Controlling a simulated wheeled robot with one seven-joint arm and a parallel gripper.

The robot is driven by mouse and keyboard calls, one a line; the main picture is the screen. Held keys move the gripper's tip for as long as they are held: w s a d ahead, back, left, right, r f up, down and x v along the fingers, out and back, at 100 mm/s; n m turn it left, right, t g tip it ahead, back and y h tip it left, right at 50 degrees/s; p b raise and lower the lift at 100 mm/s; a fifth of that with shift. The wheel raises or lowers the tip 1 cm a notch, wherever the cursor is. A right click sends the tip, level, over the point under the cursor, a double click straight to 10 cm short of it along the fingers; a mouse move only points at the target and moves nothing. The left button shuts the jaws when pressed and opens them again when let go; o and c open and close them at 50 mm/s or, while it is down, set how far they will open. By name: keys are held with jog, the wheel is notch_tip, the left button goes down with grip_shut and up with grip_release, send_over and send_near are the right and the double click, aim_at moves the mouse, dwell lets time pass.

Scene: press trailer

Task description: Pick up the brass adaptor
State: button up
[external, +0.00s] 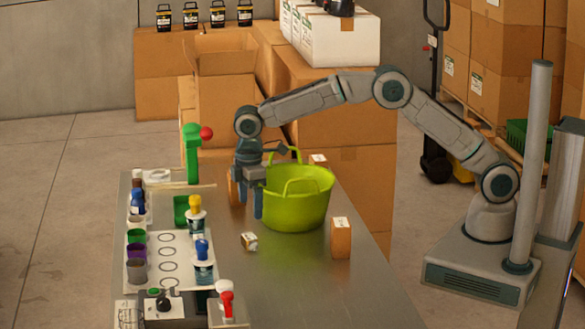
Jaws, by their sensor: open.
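I cannot pick out the brass adaptor with certainty. A small brown-and-white item (249,241) lies on the metal table (300,285), in front of the green tub; it is too small to identify. My gripper (250,207) points down over the table, beside the left side of the lime-green tub (297,205). Its jaws are open, and I see nothing held between them. An orange-brown object (233,187) shows just left of the gripper, partly hidden by it. I cannot tell whether they touch.
A brown box (341,240) stands right of the tub. A green press (192,152) with a red knob stands at the back left. Bottles with a yellow top (195,215) and a blue top (203,262), plus several cups, line the left side. The table's front right is clear.

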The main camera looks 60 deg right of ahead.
aim_at(249, 237)
notch_tip(249, 237, down, 4)
jog(key=shift+r, duration=0.2)
jog(key=shift+a+f+p, duration=0.2)
jog(key=shift+f+p, duration=0.45)
jog(key=shift+f, duration=0.7)
jog(key=shift+a+f+p, duration=0.15)
jog(key=shift+f+p, duration=0.45)
jog(key=shift+f, duration=0.75)
jog(key=c, duration=1.1)
